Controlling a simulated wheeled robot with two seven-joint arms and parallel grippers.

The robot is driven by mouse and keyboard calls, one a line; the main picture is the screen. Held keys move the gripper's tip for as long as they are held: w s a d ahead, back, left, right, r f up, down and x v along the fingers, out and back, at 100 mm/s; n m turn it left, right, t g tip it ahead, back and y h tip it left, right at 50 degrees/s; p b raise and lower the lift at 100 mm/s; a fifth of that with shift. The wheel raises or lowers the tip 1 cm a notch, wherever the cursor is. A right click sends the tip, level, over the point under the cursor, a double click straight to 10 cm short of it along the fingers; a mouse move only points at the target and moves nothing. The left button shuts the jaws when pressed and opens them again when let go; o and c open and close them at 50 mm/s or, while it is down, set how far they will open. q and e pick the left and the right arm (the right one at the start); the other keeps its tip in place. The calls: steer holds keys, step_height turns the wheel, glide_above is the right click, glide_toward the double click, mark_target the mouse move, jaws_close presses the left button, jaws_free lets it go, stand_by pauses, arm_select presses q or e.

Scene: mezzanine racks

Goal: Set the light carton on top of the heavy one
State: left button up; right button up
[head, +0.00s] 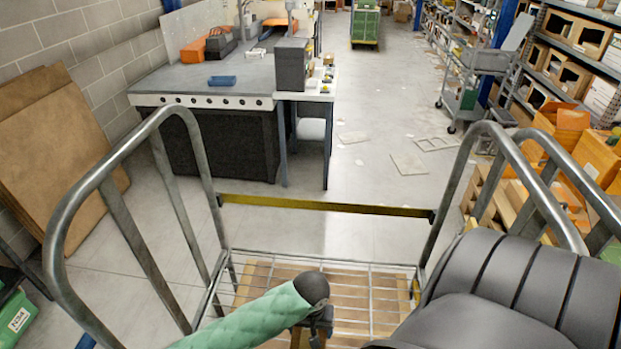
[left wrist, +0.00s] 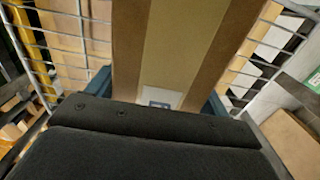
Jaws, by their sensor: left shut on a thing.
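My left gripper (head: 318,326) reaches down at the bottom middle of the head view, at the end of a green padded arm. In the left wrist view the left gripper (left wrist: 158,102) has its blue fingers on either side of a brown carton (left wrist: 128,45) with a wide tan tape strip and a small label. It is shut on this carton. In the head view brown cardboard (head: 375,292) shows through wire mesh near the gripper. I cannot tell whether this is one carton or two, or which is light or heavy. My right gripper is not in view.
A metal-railed cage trolley (head: 201,150) with a yellow bar (head: 320,205) surrounds the gripper. A workbench (head: 205,88) stands beyond at left; brown boards (head: 60,150) lean on the wall. Orange bins (head: 598,155) and racks line the right. The aisle floor is mostly clear.

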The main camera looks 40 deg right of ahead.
arm_select(q)
steer(key=o, duration=1.1)
steer(key=shift+f, duration=0.1)
steer(key=shift+o, duration=0.2)
step_height(320, 180, up, 3)
steer(key=shift+f+p, duration=0.15)
steer(key=shift+p, duration=0.75)
step_height(320, 180, up, 10)
steer(key=shift+f, duration=0.2)
